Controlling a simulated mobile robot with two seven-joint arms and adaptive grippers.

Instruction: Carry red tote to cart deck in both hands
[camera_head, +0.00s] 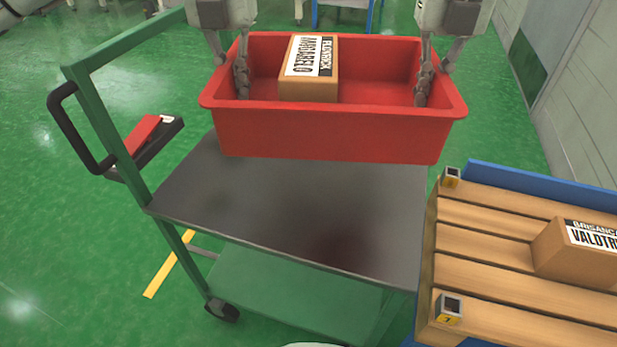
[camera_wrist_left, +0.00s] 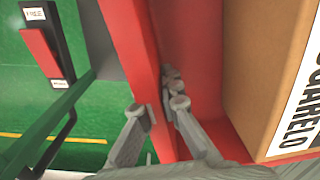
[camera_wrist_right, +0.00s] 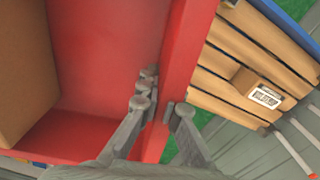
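The red tote (camera_head: 330,135) is upright and looks level over the far part of the grey cart deck (camera_head: 270,205). It appears raised above the deck, but its underside is hidden. A brown box (camera_head: 308,90) with a white label lies inside it. My left gripper (camera_head: 232,75) is shut on the tote's left wall, one finger inside and one outside, as the left wrist view (camera_wrist_left: 158,108) shows. My right gripper (camera_head: 437,78) is shut on the right wall in the same way, seen in the right wrist view (camera_wrist_right: 163,106).
The cart's green handle frame (camera_head: 110,125) rises at the left, with a black handle (camera_head: 75,130). A slatted wooden pallet surface (camera_head: 490,265) with a blue edge and a labelled box (camera_head: 580,250) stands close at the right. The near deck is bare.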

